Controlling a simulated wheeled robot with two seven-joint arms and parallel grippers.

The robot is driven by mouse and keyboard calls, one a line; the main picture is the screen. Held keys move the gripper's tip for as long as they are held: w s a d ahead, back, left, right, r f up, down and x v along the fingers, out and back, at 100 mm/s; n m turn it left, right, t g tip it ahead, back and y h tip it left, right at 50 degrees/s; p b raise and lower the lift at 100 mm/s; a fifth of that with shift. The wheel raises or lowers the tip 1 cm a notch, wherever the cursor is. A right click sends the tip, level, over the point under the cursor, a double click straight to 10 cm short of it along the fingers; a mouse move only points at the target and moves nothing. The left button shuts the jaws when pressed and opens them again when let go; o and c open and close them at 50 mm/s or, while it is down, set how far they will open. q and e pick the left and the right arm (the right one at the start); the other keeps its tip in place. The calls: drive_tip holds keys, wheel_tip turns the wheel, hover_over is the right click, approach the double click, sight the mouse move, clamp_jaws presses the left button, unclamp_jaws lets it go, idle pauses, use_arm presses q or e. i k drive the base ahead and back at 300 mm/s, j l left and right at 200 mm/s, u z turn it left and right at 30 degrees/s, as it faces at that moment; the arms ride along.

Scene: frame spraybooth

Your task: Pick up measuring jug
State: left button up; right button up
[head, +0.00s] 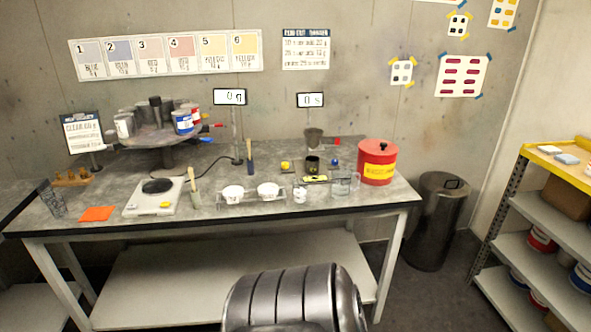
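A clear jug-like vessel (342,186), which looks like the measuring jug, stands upright near the front right of the workbench (130,222). It is see-through and small in the head view, so its markings cannot be read. It stands left of a red can (377,163) with a yellow label. Neither gripper shows in the head view. A dark ribbed part at the bottom middle seems to be mine; it covers part of the lower shelf.
A white scale (153,198), an orange cloth (97,214) and a round stand with several cans (165,138) are at the left. Two white cups (268,190) sit in a rack. A dark bin (436,220) and shelving (517,201) stand right of the bench.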

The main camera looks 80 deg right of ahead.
sight(346, 184)
drive_tip(key=z, duration=3.1)
